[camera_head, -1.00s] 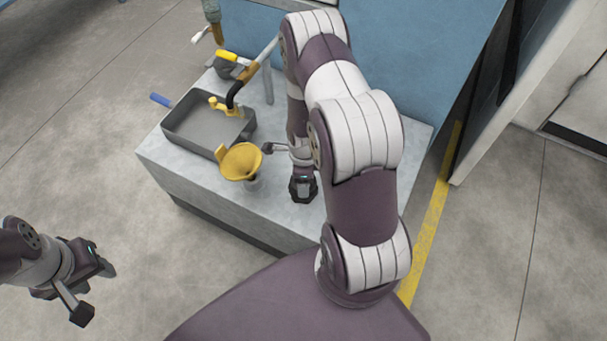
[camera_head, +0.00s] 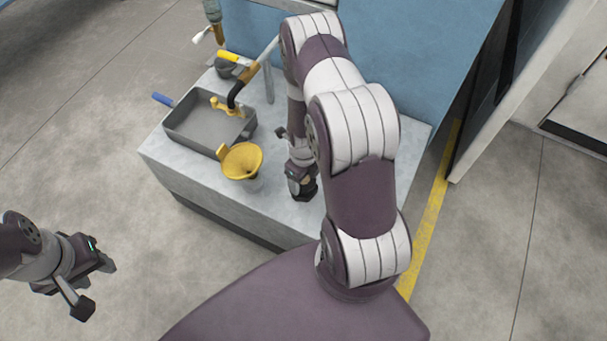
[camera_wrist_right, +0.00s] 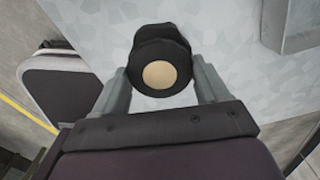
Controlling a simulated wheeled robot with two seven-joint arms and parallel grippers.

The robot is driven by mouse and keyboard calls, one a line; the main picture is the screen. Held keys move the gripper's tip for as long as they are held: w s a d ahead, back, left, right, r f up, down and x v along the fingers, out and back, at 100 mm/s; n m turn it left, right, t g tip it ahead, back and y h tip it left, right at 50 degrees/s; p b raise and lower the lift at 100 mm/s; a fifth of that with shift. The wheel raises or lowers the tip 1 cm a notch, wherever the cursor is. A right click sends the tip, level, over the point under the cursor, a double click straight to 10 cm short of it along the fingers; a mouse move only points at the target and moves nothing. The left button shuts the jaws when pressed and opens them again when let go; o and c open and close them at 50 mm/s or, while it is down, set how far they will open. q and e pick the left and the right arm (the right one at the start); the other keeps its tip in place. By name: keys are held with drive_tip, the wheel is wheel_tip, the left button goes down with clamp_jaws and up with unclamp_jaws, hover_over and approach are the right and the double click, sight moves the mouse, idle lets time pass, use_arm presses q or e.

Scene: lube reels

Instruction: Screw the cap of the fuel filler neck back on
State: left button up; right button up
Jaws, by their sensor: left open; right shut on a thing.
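My right gripper (camera_head: 303,190) hangs over the front right part of the workbench, pointing down. In the right wrist view, its two grey fingers are shut on a round black cap (camera_wrist_right: 177,45) with a tan disc (camera_wrist_right: 160,74) on its face. The filler neck is not clearly visible, so I cannot tell whether the cap touches it or is apart from it. My left gripper (camera_head: 96,287) is open and empty, over the floor at the lower left, away from the bench.
The bench (camera_head: 215,205) holds a yellow funnel (camera_head: 242,161) left of my right gripper and a grey tray (camera_head: 195,135) behind it. A hose nozzle with a yellow lever (camera_head: 233,58) stands at the back.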

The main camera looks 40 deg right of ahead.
drive_tip(key=shift+r+m+p, duration=0.25)
drive_tip(key=shift+m+p, duration=0.5)
drive_tip(key=shift+m, duration=0.45)
drive_tip(key=shift+f+m+p, duration=0.15)
drive_tip(key=shift+m+p, duration=0.45)
drive_tip(key=shift+m, duration=0.3)
drive_tip(key=shift+f, duration=0.1)
drive_tip(key=shift+m, duration=1.1)
drive_tip(key=m, duration=0.3)
drive_tip(key=shift+p, duration=0.3)
drive_tip(key=shift+m, duration=1.3)
drive_tip(key=o, duration=1.1)
